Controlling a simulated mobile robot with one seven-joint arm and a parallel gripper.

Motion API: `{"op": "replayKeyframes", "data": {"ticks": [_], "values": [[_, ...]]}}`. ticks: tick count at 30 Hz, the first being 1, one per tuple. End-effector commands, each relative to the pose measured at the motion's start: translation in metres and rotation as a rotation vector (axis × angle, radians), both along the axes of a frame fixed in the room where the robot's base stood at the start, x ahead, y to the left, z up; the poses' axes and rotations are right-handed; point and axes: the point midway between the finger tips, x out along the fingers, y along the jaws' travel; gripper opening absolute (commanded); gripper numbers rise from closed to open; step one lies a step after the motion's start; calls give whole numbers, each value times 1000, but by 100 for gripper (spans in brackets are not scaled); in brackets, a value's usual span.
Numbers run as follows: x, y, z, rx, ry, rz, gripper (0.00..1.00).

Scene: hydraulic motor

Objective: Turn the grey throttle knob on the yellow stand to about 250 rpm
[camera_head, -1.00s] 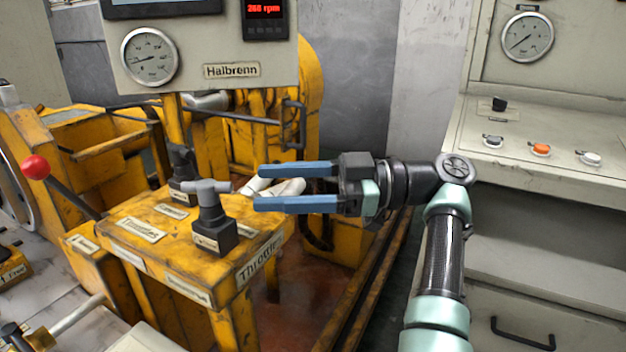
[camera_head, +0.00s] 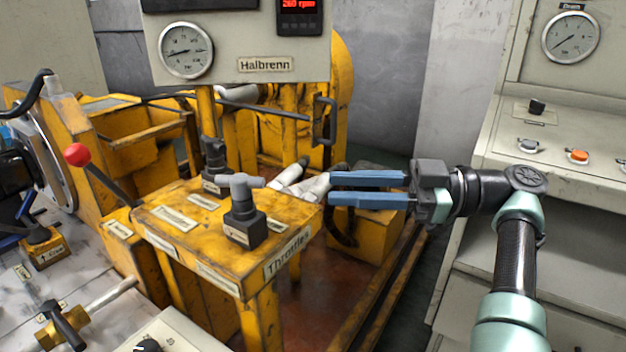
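The grey throttle knob (camera_head: 241,189) is a T-shaped handle on a black block on top of the yellow stand (camera_head: 184,249). The front of the stand carries a "Throttle" label (camera_head: 287,251). My gripper (camera_head: 332,189) has two blue fingers, parallel and spread apart with nothing between them. It points left, to the right of the knob and apart from it. The red digital display (camera_head: 299,4) at the top edge reads about 260 rpm.
A darker knob (camera_head: 214,155) stands behind the grey one on the stand. A lever with a red ball (camera_head: 77,154) rises at the left. A round gauge (camera_head: 186,51) is on the Halbrenn panel. A beige console (camera_head: 556,135) with buttons stands at the right.

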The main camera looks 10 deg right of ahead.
Motion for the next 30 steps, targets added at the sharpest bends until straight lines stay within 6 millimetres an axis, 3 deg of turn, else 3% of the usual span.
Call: {"op": "replayKeyframes", "data": {"ticks": [1, 5, 11, 17, 23, 30], "values": [[2, 1, 1, -11, -22, -28, 22], [5, 5, -13, -67, -120, -126, 0], [-3, 15, -33, -201, -289, -285, 0], [-30, 32, -36, -367, -456, -417, 0], [-70, 54, -18, -563, -623, -519, 0], [-119, 78, 22, -777, -796, -592, 0]]}}
